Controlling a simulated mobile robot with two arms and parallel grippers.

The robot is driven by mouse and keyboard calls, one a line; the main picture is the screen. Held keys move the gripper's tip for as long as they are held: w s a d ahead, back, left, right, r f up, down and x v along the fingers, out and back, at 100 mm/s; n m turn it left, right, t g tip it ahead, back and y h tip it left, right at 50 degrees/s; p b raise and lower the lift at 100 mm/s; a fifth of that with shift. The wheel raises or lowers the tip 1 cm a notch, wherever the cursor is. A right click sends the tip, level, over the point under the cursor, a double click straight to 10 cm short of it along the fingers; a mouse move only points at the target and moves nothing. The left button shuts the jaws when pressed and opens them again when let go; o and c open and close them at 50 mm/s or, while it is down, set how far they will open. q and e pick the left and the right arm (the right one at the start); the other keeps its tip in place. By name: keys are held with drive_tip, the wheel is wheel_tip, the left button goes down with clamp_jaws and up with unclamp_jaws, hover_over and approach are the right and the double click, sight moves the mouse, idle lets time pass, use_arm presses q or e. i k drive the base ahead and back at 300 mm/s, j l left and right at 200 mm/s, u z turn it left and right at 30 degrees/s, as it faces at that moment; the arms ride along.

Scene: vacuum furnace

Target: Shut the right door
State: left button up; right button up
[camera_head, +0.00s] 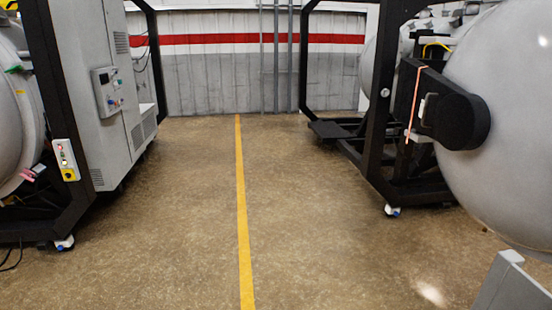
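The right door is a large, smooth grey domed shape (505,130) at the right edge of the head view, cut off by the picture edge. A thick black hinge arm (462,122) joins it to the black frame on the right. The door appears swung out from this frame towards me. Its rim and far side are hidden. Neither of my grippers is in view, and I see nothing touching the door.
A yellow floor line (242,220) runs through a clear aisle. On the left stand a grey control cabinet (95,75) and a black frame with a button box (66,160). The right black frame (375,120) has castors. A grey angular piece (511,285) shows at bottom right.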

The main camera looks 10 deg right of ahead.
sight(485, 109)
drive_tip(key=i+z, duration=0.3)
drive_tip(key=i, duration=0.2)
drive_tip(key=i+z, duration=0.3)
drive_tip(key=i, duration=0.25)
drive_tip(key=i+j+z, duration=0.15)
drive_tip(key=i+z, duration=0.15)
drive_tip(key=i, duration=0.2)
drive_tip(key=i+j+z, duration=0.3)
drive_tip(key=i, duration=0.2)
drive_tip(key=i+z, duration=0.35)
drive_tip(key=i, duration=0.2)
drive_tip(key=i+z, duration=0.4)
drive_tip(key=i, duration=0.2)
